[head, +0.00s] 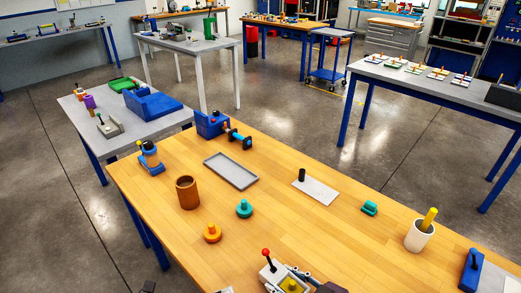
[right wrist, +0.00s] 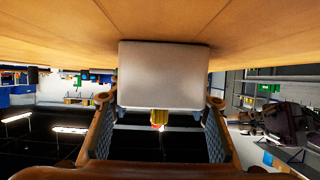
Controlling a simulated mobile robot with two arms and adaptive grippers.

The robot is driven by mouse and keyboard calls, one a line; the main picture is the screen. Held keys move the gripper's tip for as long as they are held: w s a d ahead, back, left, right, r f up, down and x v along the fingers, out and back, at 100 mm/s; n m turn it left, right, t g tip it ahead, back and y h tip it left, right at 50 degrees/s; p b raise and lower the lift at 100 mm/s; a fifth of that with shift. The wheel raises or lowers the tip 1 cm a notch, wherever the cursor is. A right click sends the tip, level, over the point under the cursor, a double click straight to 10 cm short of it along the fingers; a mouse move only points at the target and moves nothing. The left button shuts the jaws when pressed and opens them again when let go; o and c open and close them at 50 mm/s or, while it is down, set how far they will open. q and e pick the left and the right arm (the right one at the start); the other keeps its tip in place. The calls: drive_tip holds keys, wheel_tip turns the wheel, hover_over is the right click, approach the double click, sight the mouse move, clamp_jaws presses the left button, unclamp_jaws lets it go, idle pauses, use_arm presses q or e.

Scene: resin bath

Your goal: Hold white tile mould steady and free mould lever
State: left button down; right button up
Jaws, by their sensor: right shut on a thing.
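The white tile mould (head: 270,276) is at the bottom edge of the head view, on the wooden table, partly cut off. Its lever (head: 268,260) is a dark stick with a red knob, standing up and leaning slightly. A yellow part (head: 291,285) shows on the mould. My right gripper (head: 291,271) is shut on the mould. In the right wrist view the mould (right wrist: 164,75) is a pale block between the two fingers (right wrist: 160,100), with yellow and red bits below it. My left gripper is not seen; a small dark piece at the bottom edge is unclear.
Nearby on the wooden table (head: 330,238) are an orange knobbed piece (head: 212,234), a teal one (head: 244,209), a brown cup (head: 187,193), a grey tray (head: 231,171), a white plate with black peg (head: 316,190) and a white cup (head: 419,236). The table's middle is clear.

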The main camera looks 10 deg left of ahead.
drive_tip(key=o, duration=1.6)
drive_tip(key=shift+d, duration=0.1)
